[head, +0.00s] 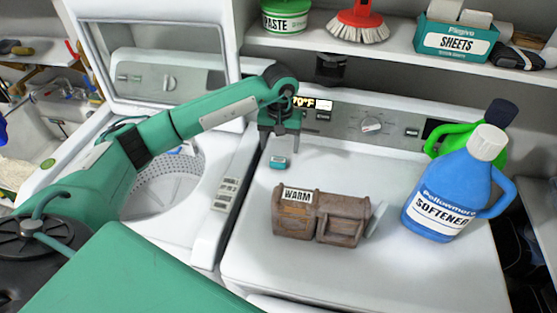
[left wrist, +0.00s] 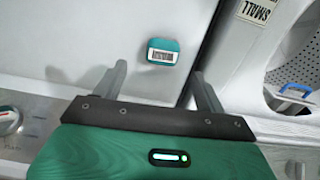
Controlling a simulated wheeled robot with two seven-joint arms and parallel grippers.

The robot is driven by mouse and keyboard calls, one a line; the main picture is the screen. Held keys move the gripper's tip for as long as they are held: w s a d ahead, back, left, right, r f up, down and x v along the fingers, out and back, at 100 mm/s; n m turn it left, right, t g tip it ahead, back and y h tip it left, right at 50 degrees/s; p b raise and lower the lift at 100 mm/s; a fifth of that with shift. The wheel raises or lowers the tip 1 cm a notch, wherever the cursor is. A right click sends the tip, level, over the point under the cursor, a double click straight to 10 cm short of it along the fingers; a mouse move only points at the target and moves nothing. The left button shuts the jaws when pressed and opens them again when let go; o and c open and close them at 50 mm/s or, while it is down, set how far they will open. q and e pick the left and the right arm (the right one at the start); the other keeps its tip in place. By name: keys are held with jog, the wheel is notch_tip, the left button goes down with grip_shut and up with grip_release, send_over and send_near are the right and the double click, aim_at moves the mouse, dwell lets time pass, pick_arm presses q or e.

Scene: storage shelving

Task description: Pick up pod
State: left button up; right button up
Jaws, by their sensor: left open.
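A small teal pod (head: 278,162) with a white label lies on the white dryer top, near its left edge. My left gripper (head: 282,140) is above and just behind the pod in the head view, pointing down. In the left wrist view the pod (left wrist: 162,52) lies beyond and between the two spread fingers of my left gripper (left wrist: 162,82). The fingers are open, with nothing between them, and do not appear to touch the pod. My right gripper is not in view.
A brown wooden box (head: 345,232) marked WARM, a blue softener jug (head: 446,195) and a green jug (head: 492,140) stand on the dryer top (head: 370,275). The open washer (head: 165,185) is at left. A shelf (head: 390,50) overhangs the back.

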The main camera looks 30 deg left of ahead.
pick_arm(q)
jog(key=shift+s+f+p, duration=0.25)
jog(key=shift+f+p, duration=0.2)
jog(key=shift+p, duration=0.1)
jog(key=f, duration=0.1)
jog(key=f+p, duration=0.2)
jog(key=shift+s+f, duration=0.3)
jog(key=shift+f, duration=0.35)
jog(key=c, duration=1)
jog(key=shift+c, duration=0.2)
